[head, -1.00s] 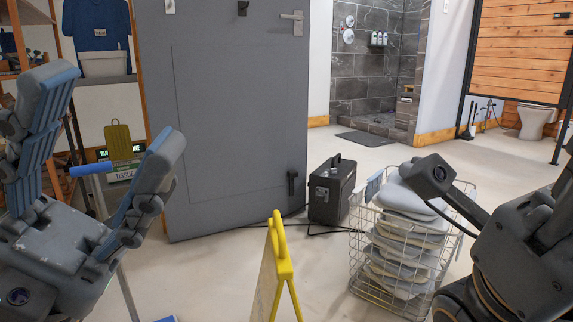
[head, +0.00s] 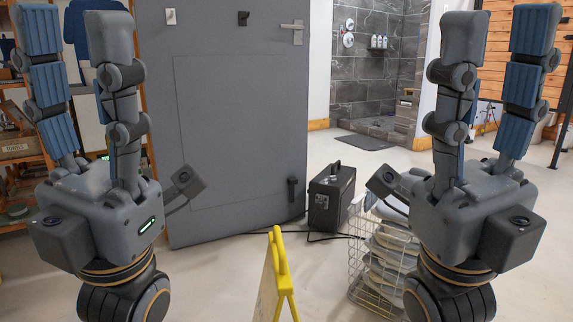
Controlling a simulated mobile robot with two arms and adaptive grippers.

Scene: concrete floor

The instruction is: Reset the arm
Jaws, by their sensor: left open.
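My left gripper (head: 73,35) stands upright at the left, its fingers pointing up and spread apart with nothing between them. My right gripper (head: 498,32) stands upright at the right in much the same pose, its fingers also apart and empty. Both wrists are raised in front of the scene, with a wide gap between them. Neither gripper touches anything that I can see. My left gripper covers part of the shelves, and my right one covers part of the wire basket (head: 356,262).
A grey door (head: 240,120) stands behind the gap between my arms. A black case (head: 330,198) sits on the floor beside it. A yellow floor sign (head: 279,262) stands in front, low in the centre. The basket holds stacked folded cloths. Wooden shelves (head: 20,150) are at the left.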

